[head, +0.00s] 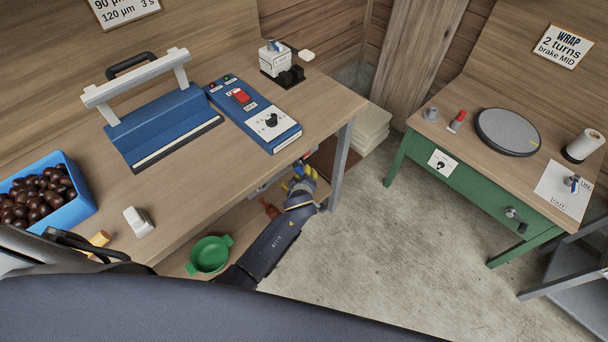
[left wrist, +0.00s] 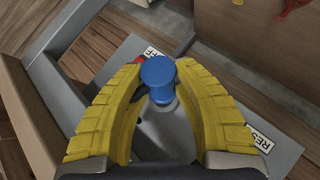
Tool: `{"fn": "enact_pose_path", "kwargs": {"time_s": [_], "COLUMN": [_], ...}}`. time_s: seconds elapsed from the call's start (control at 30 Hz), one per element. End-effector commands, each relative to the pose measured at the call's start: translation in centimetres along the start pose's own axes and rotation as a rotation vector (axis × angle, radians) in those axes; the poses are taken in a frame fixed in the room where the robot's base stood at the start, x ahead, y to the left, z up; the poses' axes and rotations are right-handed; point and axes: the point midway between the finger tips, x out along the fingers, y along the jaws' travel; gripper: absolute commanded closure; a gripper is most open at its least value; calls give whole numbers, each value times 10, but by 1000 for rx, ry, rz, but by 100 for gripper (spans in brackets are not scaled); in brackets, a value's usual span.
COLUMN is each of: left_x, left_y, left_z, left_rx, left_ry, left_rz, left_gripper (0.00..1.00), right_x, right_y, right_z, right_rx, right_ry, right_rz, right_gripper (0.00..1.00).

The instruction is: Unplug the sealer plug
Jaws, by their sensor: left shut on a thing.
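The blue sealer plug (left wrist: 158,72) shows in the left wrist view, with a round head and a short body. It stands over a grey panel (left wrist: 280,158) with partly hidden labels, one of which seems to read OFF. My left gripper (head: 301,174) reaches below the right end of the bench in the head view. Its yellow fingers are shut on the plug, one on each side. My right gripper is not in view.
The wooden bench top (head: 205,190) and its grey leg (head: 341,165) are close to my left gripper. A green bowl (head: 209,254) and a red thing (head: 270,209) are beneath it. A blue bin (head: 72,202) holds chestnuts. A green table (head: 480,190) stands right, beyond clear floor.

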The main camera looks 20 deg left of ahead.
Motion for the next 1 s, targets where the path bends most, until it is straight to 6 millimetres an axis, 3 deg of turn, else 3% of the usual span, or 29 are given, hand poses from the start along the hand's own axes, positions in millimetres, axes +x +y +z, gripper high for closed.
{"fn": "enact_pose_path", "kwargs": {"time_s": [0.6,1.0], "left_x": [-18,-20], "left_y": [5,6], "left_z": [25,27], "left_rx": [-2,0], "left_ry": [0,1], "left_rz": [1,1], "left_gripper": [100,100], "right_x": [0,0], "right_y": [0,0], "right_z": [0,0], "right_rx": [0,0], "right_ry": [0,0], "right_rz": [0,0], "right_gripper": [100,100]}}
